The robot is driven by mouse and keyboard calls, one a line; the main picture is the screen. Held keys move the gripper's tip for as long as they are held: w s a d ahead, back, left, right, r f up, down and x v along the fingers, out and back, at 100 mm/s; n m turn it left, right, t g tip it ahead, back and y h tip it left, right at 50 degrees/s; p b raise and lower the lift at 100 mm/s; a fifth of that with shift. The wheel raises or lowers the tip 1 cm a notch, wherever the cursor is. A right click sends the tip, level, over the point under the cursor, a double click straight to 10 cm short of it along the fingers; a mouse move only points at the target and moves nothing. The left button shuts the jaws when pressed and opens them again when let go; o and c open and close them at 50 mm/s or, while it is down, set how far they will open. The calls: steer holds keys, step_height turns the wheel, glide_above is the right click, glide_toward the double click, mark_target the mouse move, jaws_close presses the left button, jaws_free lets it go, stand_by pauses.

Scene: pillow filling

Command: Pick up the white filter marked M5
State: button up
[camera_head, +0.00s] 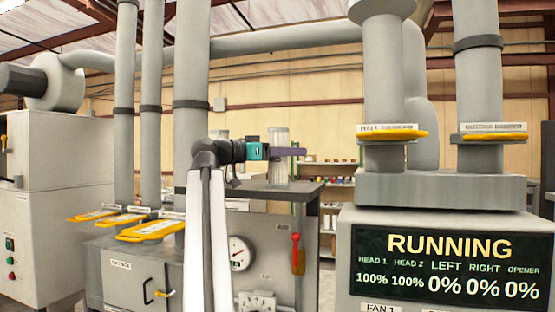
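No white filter with a readable M5 mark shows in this view. My arm (206,240) rises at the centre, and my gripper (290,152) points right, with a teal body and dark purplish fingers seen edge-on. I cannot tell whether the fingers are open or shut. A pale, see-through upright cylinder (278,175) lines up with the gripper in the picture, above a dark bench top. I cannot tell whether the gripper touches it or is only in front of it.
A grey machine (190,285) with a gauge (240,252) and red-handled lever (297,255) stands below. Yellow-edged dampers (150,231) are on pipes at left. A RUNNING display (450,265) is at right. Shelves (335,185) with small items stand behind.

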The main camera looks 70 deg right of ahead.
steer(key=c, duration=0.4)
steer(key=shift+r, duration=0.15)
steer(key=w+a+r, duration=0.2)
steer(key=a, duration=0.5)
steer(key=w+a+r, duration=0.2)
steer(key=a, duration=0.6)
steer(key=shift+w+a+r, duration=0.15)
steer(key=shift+a+r, duration=0.05)
steer(key=shift+r, duration=0.2)
stand_by(0.8)
